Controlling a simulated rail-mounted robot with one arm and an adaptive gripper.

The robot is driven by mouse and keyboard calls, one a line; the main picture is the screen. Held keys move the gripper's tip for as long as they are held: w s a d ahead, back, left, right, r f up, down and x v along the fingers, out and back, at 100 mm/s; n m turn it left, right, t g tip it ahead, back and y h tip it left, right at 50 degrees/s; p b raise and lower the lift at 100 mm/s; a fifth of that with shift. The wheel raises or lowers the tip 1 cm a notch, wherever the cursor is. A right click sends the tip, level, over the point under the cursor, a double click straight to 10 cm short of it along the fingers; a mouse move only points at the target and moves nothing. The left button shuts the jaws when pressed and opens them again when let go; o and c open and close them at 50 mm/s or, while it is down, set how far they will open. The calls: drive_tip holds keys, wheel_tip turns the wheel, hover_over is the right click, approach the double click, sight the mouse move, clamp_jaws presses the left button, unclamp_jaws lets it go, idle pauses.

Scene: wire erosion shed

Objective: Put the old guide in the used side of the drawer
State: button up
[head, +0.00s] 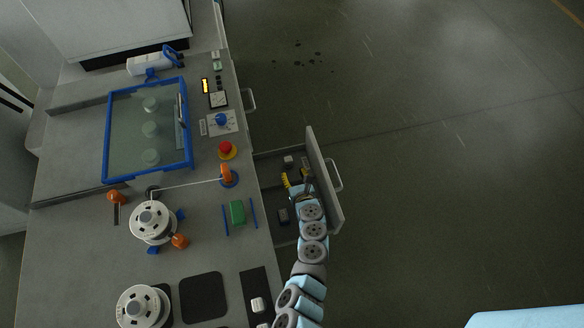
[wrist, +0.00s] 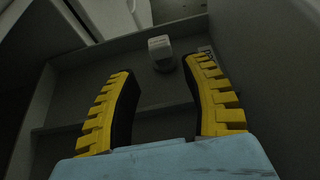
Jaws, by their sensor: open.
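The drawer (head: 325,185) stands pulled out from the bench's right side. My gripper (head: 295,179) is inside the drawer's outline, pointing down into its far part. In the wrist view its yellow fingers (wrist: 158,68) are spread wide with nothing between them. A small pale guide-like piece (wrist: 160,52) lies in the drawer just beyond the fingertips, apart from them; it also shows in the head view (head: 288,160). A low divider (wrist: 150,114) crosses the drawer floor beneath the fingers. A dark piece (head: 283,215) lies in the nearer part. Side labels are unreadable.
On the bench, a pale piece (head: 257,304) sits on a dark mat (head: 257,282). A green block (head: 237,212), red stop button (head: 227,149), wire spools (head: 152,222) and a blue-framed tank (head: 187,155) stand nearby. The floor right of the drawer is clear.

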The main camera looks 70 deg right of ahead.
drive_tip(key=shift+v, duration=1.8)
